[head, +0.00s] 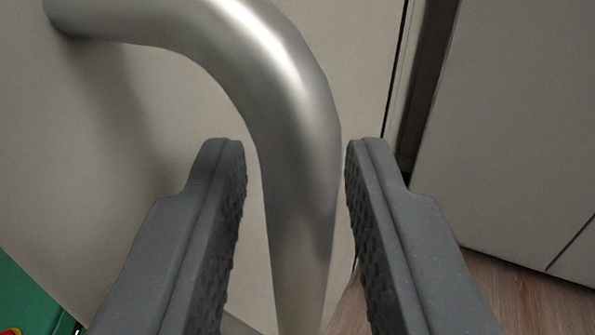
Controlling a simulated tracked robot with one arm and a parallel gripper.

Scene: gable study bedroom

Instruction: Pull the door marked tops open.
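A cream door panel (110,170) fills the left and middle of the head view. A thick brushed-metal bar handle (290,120) stands out from it, bending from its mount at the upper left and running down the middle. My gripper (296,150) has its two dark grey ribbed fingers on either side of the handle's vertical part. Narrow gaps show between both fingertips and the bar, so it is open around the handle. No "tops" marking is visible in this view.
A dark gap (415,100) runs along the door panel's right edge. Beyond it is another pale panel (520,120). Wood floor (510,295) shows at the lower right. A green object (25,300) is at the lower left corner.

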